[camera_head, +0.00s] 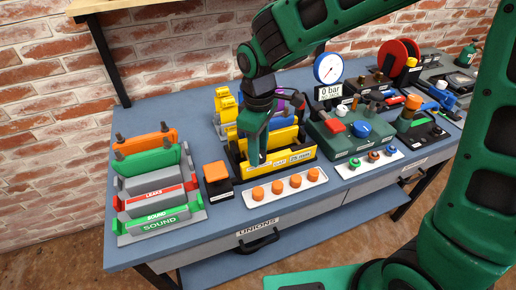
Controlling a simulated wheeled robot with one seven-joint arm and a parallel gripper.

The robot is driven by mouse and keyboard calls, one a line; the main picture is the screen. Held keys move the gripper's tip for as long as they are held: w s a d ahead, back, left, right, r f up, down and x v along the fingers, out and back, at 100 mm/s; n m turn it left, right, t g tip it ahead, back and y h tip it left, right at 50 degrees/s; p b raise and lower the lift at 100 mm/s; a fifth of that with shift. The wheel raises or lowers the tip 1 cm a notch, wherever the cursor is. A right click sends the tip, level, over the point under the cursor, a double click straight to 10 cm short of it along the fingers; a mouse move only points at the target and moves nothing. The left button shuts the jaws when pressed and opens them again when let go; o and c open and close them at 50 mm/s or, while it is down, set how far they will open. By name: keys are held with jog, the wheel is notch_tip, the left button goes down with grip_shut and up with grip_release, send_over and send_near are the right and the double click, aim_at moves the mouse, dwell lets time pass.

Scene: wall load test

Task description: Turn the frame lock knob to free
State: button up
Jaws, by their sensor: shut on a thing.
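My gripper (255,159) points down at the left part of a yellow-fronted frame (290,157) on the blue-grey bench. The frame carries small labels, one reading about "25 mm". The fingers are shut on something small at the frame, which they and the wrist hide. From its place it appears to be the frame lock knob, but its shape, pointer and turned position cannot be seen.
Orange caps (294,181) stand on a white strip in front. An orange-topped black block (217,178) is close on the left, with a rack marked "LEAKS" and "SOUND" (160,226) beyond. A green box (345,143) and gauge (328,68) stand right.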

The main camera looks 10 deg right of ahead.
jog(key=shift+w+d+r, duration=0.1)
jog(key=shift+w, duration=0.05)
dwell(0.4)
jog(key=o, duration=1)
jog(key=shift+o, duration=0.2)
notch_tip(320, 180, up, 11)
jog(key=shift+f, duration=0.2)
jog(key=s+d+m, duration=0.2)
jog(key=d+m, duration=0.2)
jog(key=d, duration=0.7)
jog(key=s+d+m, duration=0.3)
jog(key=d+m, duration=0.1)
jog(key=d, duration=0.7)
jog(key=s+d+f+m, duration=0.4)
jog(key=s+d+m, duration=0.6)
jog(key=s+d, duration=0.3)
jog(key=s, duration=0.3)
jog(key=shift+f, duration=0.2)
